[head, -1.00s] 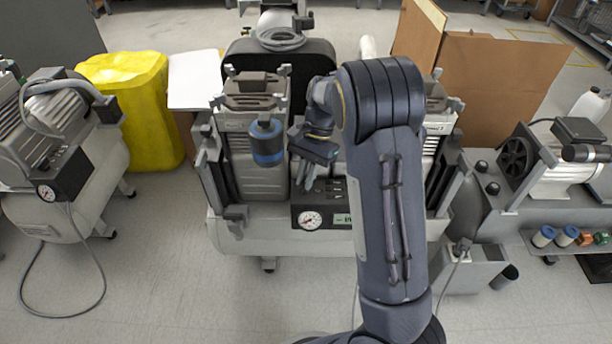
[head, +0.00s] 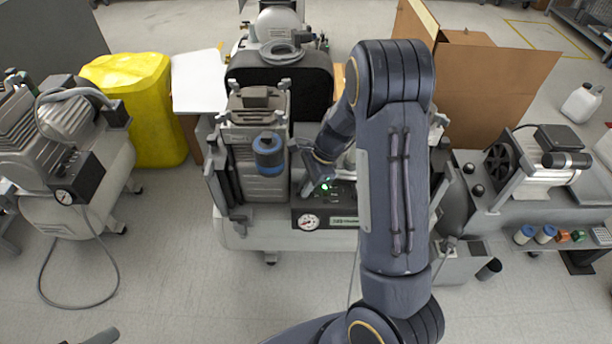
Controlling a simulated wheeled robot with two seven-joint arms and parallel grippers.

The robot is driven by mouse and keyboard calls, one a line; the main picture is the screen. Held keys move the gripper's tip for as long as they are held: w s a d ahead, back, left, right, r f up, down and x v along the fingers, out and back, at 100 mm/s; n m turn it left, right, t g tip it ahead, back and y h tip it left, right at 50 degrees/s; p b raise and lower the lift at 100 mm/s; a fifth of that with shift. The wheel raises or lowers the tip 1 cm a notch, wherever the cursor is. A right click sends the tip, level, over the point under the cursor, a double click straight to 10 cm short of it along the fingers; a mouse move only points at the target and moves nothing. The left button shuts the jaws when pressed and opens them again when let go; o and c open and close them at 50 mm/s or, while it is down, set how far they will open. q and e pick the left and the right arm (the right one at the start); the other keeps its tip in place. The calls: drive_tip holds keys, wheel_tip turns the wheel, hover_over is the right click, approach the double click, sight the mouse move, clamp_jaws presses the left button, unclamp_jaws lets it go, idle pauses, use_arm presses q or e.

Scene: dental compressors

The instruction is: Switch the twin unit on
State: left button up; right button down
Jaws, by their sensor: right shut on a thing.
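The twin unit (head: 285,238) stands in the middle of the head view, a pale tank with a motor block on each side. Its front control panel (head: 347,221) carries a round gauge (head: 309,222) and a green label display. A small green light (head: 325,187) glows on the switch area between the blocks. My right gripper (head: 318,180) reaches down there, shut on what looks like a switch; its fingers mostly hide the switch, so its position cannot be told. My right arm covers much of the right block. My left gripper is not clearly in view.
Cardboard (head: 490,90) and a third machine (head: 530,170) are at right. Floor in front is open.

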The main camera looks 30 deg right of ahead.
drive_tip(key=shift+s+m+t+h+p, duration=0.15)
drive_tip(key=shift+m+t+p, duration=0.1)
drive_tip(key=shift+m+p, duration=0.45)
drive_tip(key=shift+s+m+t+h+p, duration=0.15)
drive_tip(key=shift+m+t+p, duration=0.15)
drive_tip(key=shift+m, duration=0.7)
drive_tip(key=shift+w, duration=0.15)
drive_tip(key=c, duration=1.5)
unclamp_jaws()
drive_tip(key=shift+o, duration=0.2)
drive_tip(key=p+v, duration=0.3)
drive_tip(key=v, duration=0.4)
drive_tip(key=shift+r, duration=0.35)
